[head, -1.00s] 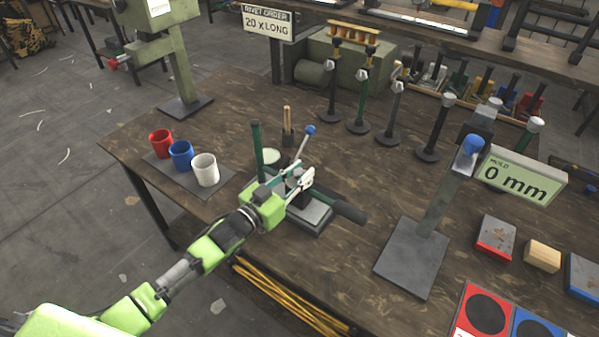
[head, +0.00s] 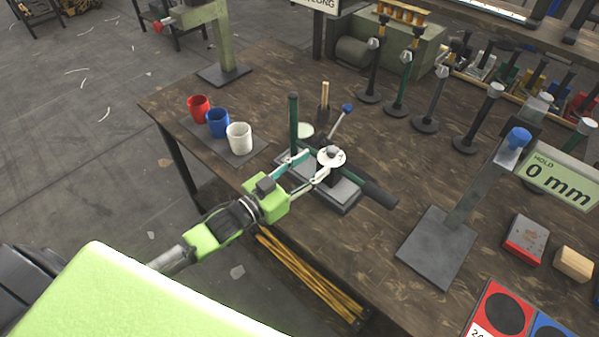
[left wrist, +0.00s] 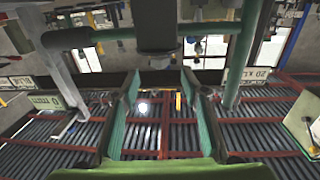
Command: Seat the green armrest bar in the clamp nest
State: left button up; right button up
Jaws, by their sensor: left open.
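The green armrest bar (head: 294,118) has a dark green upright arm in the head view, left of the clamp. A dark grip (head: 380,193) at the nest's right end looks like its other end. The middle is largely hidden by the clamp and my fingers. The clamp nest (head: 338,197) is a grey block with a blue-knobbed lever (head: 346,108). My left gripper (head: 306,170) is open at the nest's near side. In the left wrist view a green bar (left wrist: 205,31) crosses beyond the open fingers (left wrist: 162,80), not visibly gripped. My right gripper is not in view.
Red, blue and white cups (head: 239,138) stand on a mat to the left. A grey stand (head: 436,248) with a "HOLD 0 mm" sign (head: 562,181) is at right. Several upright posts stand behind. Yellow rods (head: 310,277) lie below the table's front edge.

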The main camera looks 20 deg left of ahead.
pick_arm(q)
jog(key=shift+v, duration=2.05)
